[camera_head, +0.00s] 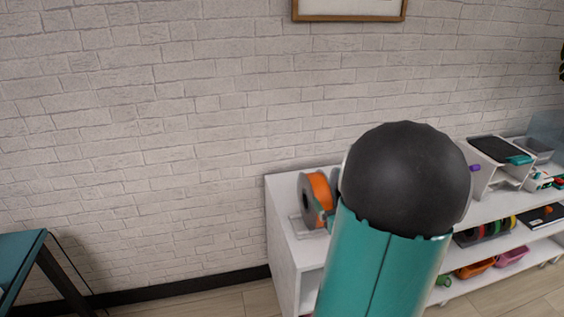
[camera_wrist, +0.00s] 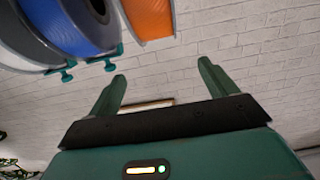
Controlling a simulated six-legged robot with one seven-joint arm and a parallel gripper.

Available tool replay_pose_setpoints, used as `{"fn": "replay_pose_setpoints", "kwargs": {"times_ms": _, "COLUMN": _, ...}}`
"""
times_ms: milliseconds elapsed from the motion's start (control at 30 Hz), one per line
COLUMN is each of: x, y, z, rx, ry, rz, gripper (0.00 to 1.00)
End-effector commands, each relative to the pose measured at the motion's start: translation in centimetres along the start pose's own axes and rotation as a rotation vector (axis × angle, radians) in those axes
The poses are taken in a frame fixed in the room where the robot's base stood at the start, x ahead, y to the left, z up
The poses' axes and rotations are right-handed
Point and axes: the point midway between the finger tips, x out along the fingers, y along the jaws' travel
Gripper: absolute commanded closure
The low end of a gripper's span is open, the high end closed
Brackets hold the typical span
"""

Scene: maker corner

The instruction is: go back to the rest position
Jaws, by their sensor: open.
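My gripper (camera_wrist: 161,82) shows in the wrist view with its two green fingers spread wide apart. It is open, and nothing is between the fingers. Behind the fingers is the white brick wall (camera_wrist: 230,45). In the head view my teal and black arm stands in front of the shelf, and the gripper itself cannot be seen there.
A white shelf unit (camera_head: 285,237) stands against the wall. An orange spool (camera_head: 320,193) sits on its left end. In the wrist view, a blue spool (camera_wrist: 75,22) and an orange spool (camera_wrist: 149,16) are close to the fingers. A teal table (camera_head: 18,255) is at the left.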

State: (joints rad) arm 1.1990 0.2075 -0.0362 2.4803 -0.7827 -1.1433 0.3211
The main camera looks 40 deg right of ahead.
Motion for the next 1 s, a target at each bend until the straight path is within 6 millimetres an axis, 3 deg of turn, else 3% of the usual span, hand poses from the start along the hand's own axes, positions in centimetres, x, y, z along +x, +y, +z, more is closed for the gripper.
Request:
{"fn": "replay_pose_setpoints", "kwargs": {"times_ms": 233, "x": 0.1, "y": -0.2, "z": -0.1, "rx": -0.004, "ry": -0.003, "rz": 0.000, "gripper": 0.16}}
{"fn": "replay_pose_setpoints", "kwargs": {"times_ms": 367, "x": 1.1, "y": -1.9, "z": -1.0, "rx": -0.038, "ry": -0.044, "rz": 0.000, "gripper": 0.16}}
{"fn": "replay_pose_setpoints", "kwargs": {"times_ms": 533, "x": 2.6, "y": -7.3, "z": -3.3, "rx": -0.115, "ry": -0.168, "rz": 0.010, "gripper": 0.16}}
{"fn": "replay_pose_setpoints", "kwargs": {"times_ms": 667, "x": 2.1, "y": -12.3, "z": -5.1, "rx": -0.159, "ry": -0.279, "rz": 0.007, "gripper": 0.16}}
{"fn": "replay_pose_setpoints", "kwargs": {"times_ms": 867, "x": -1.7, "y": -20.5, "z": -6.8, "rx": -0.192, "ry": -0.459, "rz": -0.047, "gripper": 0.16}}
{"fn": "replay_pose_setpoints", "kwargs": {"times_ms": 1000, "x": -6.6, "y": -26.0, "z": -7.4, "rx": -0.209, "ry": -0.598, "rz": -0.132, "gripper": 0.16}}
